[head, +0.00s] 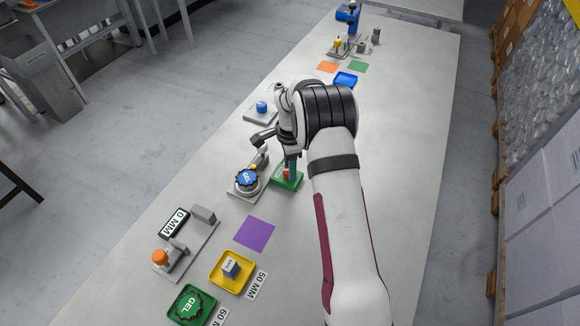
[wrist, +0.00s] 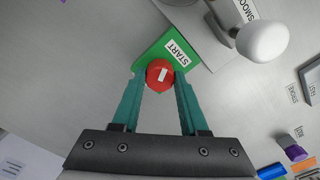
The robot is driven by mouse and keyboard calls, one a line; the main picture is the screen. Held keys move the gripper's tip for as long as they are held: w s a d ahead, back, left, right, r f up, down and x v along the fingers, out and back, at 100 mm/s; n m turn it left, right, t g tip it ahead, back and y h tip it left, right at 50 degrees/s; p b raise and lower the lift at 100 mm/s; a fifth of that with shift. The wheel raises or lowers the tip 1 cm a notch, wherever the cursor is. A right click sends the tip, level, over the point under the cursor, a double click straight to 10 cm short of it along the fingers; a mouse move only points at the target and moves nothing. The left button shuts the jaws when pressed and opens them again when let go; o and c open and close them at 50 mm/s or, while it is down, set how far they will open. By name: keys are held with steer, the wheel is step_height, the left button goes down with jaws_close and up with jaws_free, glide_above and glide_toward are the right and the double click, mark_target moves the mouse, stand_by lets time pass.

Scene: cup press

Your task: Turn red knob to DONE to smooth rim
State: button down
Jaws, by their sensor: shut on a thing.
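The red knob (wrist: 160,75) shows in the wrist view between the two teal fingers of my gripper (wrist: 158,88), which is shut on it. The knob has a short white mark on top, pointing roughly up the picture. It sits on a green panel (wrist: 152,56) with a START label (wrist: 178,53) to its upper right. No DONE label is visible. In the head view the green panel (head: 287,184) lies at mid-table, with the knob (head: 286,174) partly hidden by my gripper (head: 291,168).
A white ball-ended lever (wrist: 262,41) is close on the right in the wrist view, near a partly cut-off SMOO label. A purple square (head: 254,233) and yellow tray (head: 218,279) lie nearer.

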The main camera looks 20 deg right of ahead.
steer(key=n, duration=1.5)
steer(key=shift+n, duration=0.3)
steer(key=n, duration=0.3)
steer(key=shift+n, duration=0.3)
steer(key=n, duration=0.3)
steer(key=shift+n, duration=0.3)
steer(key=n, duration=0.4)
steer(key=shift+n, duration=1.8)
